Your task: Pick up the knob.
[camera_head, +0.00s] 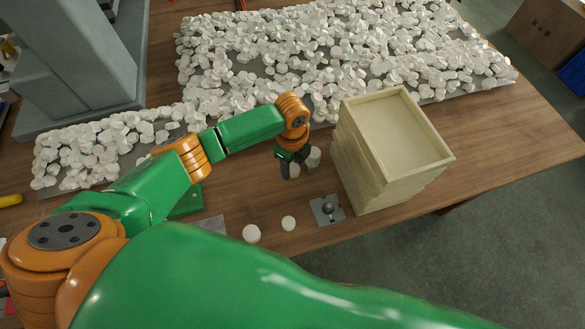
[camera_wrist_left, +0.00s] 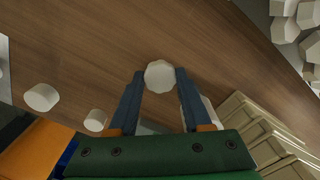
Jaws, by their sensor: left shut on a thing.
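My left gripper (camera_head: 292,174) reaches down over the wooden table, left of the stacked wooden trays. It is shut on a white knob (camera_head: 294,170), whose lower part shows at the fingertips. In the left wrist view the knob (camera_wrist_left: 159,75) sits between the two blue fingertips (camera_wrist_left: 159,77), round with a scalloped edge. Whether it touches the table is hard to tell. Another pale knob (camera_head: 313,157) is close beside the gripper, partly hidden. Two more white knobs (camera_head: 251,233) (camera_head: 288,223) stand nearer on the table. My right gripper is out of view.
The stacked wooden trays (camera_head: 365,160) stand close right of the gripper. A small grey plate with a dark round part (camera_head: 327,209) lies in front of them. Heaps of white knobs (camera_head: 340,50) cover the back. A grey machine (camera_head: 85,60) stands at back left.

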